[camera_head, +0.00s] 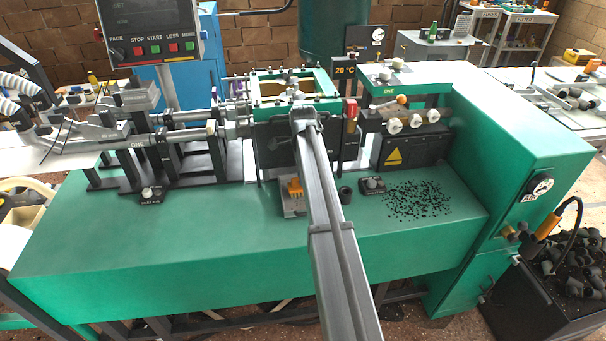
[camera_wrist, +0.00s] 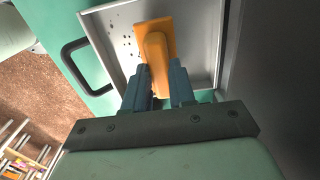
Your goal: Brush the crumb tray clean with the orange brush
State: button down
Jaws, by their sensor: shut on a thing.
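In the wrist view, my gripper (camera_wrist: 161,78) is shut on the handle of the orange brush (camera_wrist: 155,45). The brush is over the light grey crumb tray (camera_wrist: 200,28), which has raised walls and a black handle (camera_wrist: 72,62) on its left side. Several small dark crumbs (camera_wrist: 128,42) lie in the tray to the left of the brush. I cannot tell whether the brush touches the tray floor. In the head view, part of the orange brush (camera_head: 295,187) shows above the grey tray (camera_head: 290,210); my arm hides the gripper and the tray's right side.
A patch of black granules (camera_head: 418,200) lies on the green machine top (camera_head: 230,222) to the right. Machine parts rise behind the tray. The green surface left of the tray is mostly clear.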

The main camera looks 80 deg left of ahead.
jog(key=shift+f, duration=0.4)
dwell(0.6)
jog(key=shift+w, duration=0.1)
jog(key=shift+w+r, duration=0.1)
jog(key=shift+w, duration=0.6)
jog(key=shift+s, duration=1.7)
jog(key=shift+w+f, duration=0.2)
jog(key=shift+w, duration=1.55)
jog(key=shift+s+r, duration=0.1)
jog(key=shift+s, duration=1.65)
jog(key=shift+w, duration=0.15)
